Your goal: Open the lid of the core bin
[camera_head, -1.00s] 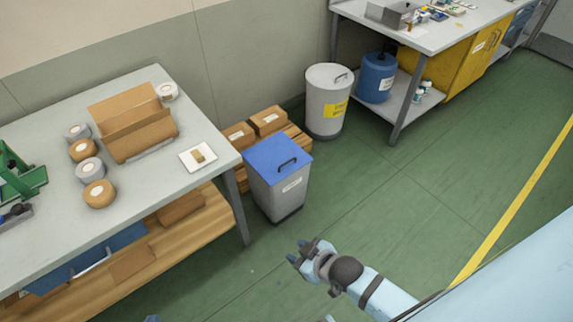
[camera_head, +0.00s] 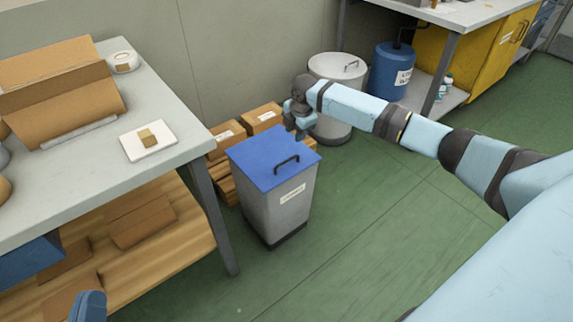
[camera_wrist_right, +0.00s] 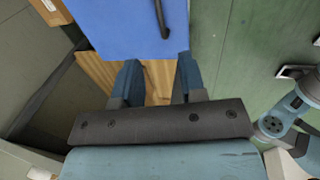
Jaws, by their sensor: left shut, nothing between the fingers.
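The core bin (camera_head: 272,210) is a grey bin standing on the floor with a blue lid (camera_head: 258,160). The lid is down and has a dark handle (camera_head: 287,162) near its front. My right gripper (camera_head: 302,128) is pointed down by the lid's back right corner, its fingers partly hard to see. In the right wrist view the right gripper (camera_wrist_right: 158,68) has its two blue fingers apart, with nothing between them. Their tips are by the edge of the lid (camera_wrist_right: 130,25); contact cannot be told. My left gripper (camera_head: 88,305) is shut and empty at the bottom left.
A table (camera_head: 175,160) with a cardboard box stands left of the bin, close to it. Cartons on a wooden pallet (camera_head: 225,185) sit behind the bin. A grey drum (camera_head: 335,68) and a blue drum (camera_head: 393,70) stand behind right. Floor right of the bin is clear.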

